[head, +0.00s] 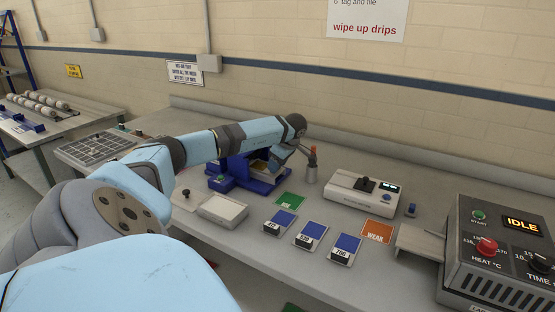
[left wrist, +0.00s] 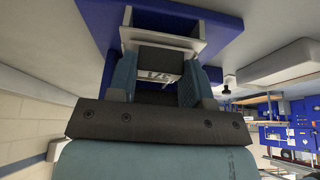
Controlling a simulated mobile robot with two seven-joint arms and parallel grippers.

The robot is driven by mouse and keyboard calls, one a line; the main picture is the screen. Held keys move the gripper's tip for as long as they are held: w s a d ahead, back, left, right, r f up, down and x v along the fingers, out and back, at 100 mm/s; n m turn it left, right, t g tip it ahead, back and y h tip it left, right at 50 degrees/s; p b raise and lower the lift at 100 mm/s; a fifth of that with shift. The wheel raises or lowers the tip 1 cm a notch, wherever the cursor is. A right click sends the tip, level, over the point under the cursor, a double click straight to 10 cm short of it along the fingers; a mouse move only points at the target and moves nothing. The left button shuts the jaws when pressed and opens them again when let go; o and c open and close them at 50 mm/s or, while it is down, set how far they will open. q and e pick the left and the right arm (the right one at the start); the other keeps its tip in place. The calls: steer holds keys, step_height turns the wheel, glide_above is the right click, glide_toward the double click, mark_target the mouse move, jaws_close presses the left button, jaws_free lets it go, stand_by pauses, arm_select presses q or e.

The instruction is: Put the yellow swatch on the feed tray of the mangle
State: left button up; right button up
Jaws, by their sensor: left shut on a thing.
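My left gripper (head: 281,156) reaches into the blue mangle (head: 265,186) on the bench. A yellowish patch, which I take for the yellow swatch (head: 262,167), shows just below and left of it. In the left wrist view the fingers of my left gripper (left wrist: 163,82) are shut on a dark card with a white printed label (left wrist: 162,77), at a pale grey tray-like part (left wrist: 187,27) of the mangle. The colour of the swatch is hidden there, and whether it touches the tray cannot be told. My right gripper is not in view.
Three blue swatches (head: 314,235) with black tags lie in front, with a green card (head: 290,201) and an orange card (head: 377,232).

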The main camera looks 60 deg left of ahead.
arm_select(q)
steer(key=o, duration=1.1)
steer(key=shift+f, duration=0.1)
steer(key=shift+o, duration=0.2)
steer(key=v, duration=1.2)
steer(key=shift+d+r+p, duration=0.1)
steer(key=shift+r+p, duration=0.15)
steer(key=shift+p, duration=0.05)
